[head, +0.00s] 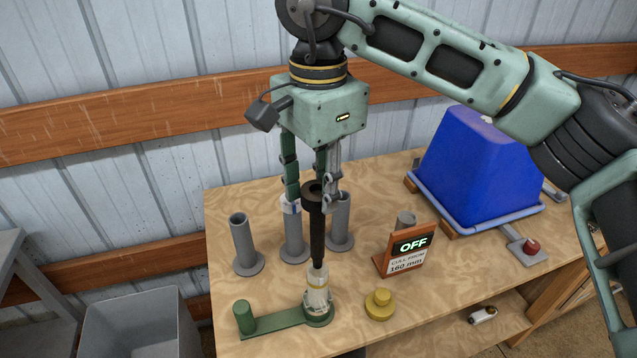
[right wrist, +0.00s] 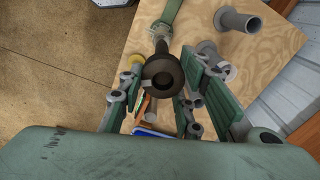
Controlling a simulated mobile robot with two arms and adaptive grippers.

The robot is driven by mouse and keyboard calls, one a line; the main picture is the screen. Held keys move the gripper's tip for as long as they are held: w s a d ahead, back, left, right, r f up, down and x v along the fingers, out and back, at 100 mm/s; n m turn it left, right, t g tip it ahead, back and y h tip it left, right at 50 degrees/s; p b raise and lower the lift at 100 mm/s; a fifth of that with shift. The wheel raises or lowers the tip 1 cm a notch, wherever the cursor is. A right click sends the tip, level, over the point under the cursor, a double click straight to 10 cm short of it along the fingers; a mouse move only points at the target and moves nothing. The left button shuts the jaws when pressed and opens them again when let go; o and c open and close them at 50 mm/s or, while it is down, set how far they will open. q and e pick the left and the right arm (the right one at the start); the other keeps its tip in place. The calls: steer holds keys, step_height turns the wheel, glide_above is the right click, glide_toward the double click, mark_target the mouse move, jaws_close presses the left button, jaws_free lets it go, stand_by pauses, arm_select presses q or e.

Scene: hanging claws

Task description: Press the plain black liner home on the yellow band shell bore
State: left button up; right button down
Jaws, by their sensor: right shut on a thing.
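My right gripper (head: 315,192) points down from above and is shut on the black liner (head: 316,230), a long dark tube with a wide ringed top. The liner is close to upright over the pale shell with a yellow band (head: 318,292), which stands in a green fixture (head: 283,323). The liner's lower end is at the shell's mouth; I cannot tell how far it is inside. In the right wrist view, the liner's ringed top (right wrist: 165,75) shows between the fingers, with the shell (right wrist: 158,32) beyond it. My left gripper is not in view.
A yellow stepped piece (head: 379,304), an OFF sign (head: 404,251), a blue tub (head: 480,165) and a red button (head: 532,246) lie right. A grey bin (head: 137,322) stands left.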

mark_target(319, 267)
steer(key=shift+f, duration=0.1)
steer(key=shift+f+b, duration=6.3)
steer(key=shift+f, duration=1.85)
steer(key=c, duration=1.2)
jaws_free()
